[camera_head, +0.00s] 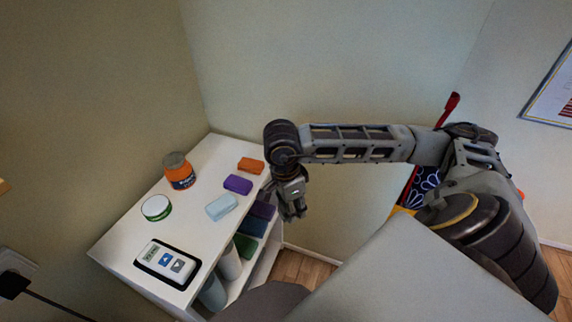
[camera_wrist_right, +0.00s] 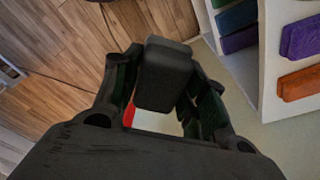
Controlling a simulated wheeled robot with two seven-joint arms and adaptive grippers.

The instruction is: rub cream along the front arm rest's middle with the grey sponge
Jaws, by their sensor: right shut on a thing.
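My right gripper (camera_head: 291,208) hangs beside the right edge of the white shelf unit, clear of its top. In the right wrist view its fingers (camera_wrist_right: 160,95) are closed on a dark grey block, the grey sponge (camera_wrist_right: 165,75). The sponge cannot be made out in the head view. Which one holds cream I cannot tell. I cannot identify the front arm rest. My left gripper is out of view.
The white shelf unit (camera_head: 205,158) also carries orange (camera_head: 251,165), purple (camera_head: 238,184) and light blue (camera_head: 221,206) blocks and a white device with buttons (camera_head: 168,263). More blocks and cylinders fill its lower shelves. A pale grey surface (camera_head: 370,275) spans the lower middle.

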